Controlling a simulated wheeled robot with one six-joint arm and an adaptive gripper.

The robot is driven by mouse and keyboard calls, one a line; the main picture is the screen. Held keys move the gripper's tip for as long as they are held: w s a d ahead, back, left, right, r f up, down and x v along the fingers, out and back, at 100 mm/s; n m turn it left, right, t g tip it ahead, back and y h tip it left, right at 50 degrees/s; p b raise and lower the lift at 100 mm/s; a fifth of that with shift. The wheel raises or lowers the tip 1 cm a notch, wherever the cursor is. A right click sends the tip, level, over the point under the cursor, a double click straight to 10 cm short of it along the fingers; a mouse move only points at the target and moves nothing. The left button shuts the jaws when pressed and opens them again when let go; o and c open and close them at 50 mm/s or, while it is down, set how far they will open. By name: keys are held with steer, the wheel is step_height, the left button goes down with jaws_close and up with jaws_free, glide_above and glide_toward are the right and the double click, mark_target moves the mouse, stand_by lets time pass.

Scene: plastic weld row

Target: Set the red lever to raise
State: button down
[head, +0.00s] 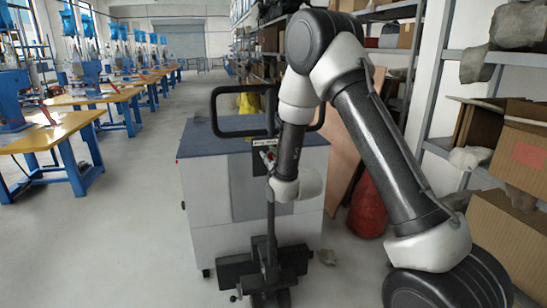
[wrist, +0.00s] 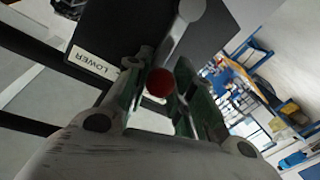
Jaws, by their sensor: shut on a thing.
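The red lever shows in the wrist view as a round red knob (wrist: 160,83) at the end of a grey metal arm that runs up to a pivot on a black plate. My gripper (wrist: 158,92) has its green-lined fingers on either side of the knob and is shut on it. A white label reading LOWER (wrist: 92,62) is on the plate, left of the knob. No raise label is readable. In the head view my gripper (head: 268,160) is at the black post below the handle, and a small spot of red shows there; the lever's angle cannot be told.
A dark wheeled base (head: 240,268) stands below. The floor at left is clear before yellow tables (head: 50,135).

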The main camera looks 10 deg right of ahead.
steer(key=shift+a+f+n+g, duration=0.2)
steer(key=shift+a+n, duration=0.4)
steer(key=shift+n, duration=0.35)
steer(key=shift+a+f+n+g, duration=0.1)
steer(key=shift+a+f+n, duration=0.1)
steer(key=shift+a+n, duration=0.6)
steer(key=shift+d+n, duration=0.15)
steer(key=shift+n, duration=0.1)
steer(key=c, duration=1.2)
jaws_free()
steer(key=shift+w, duration=0.1)
steer(key=shift+f, duration=0.1)
steer(key=v, duration=1.2)
steer(key=shift+a, duration=0.25)
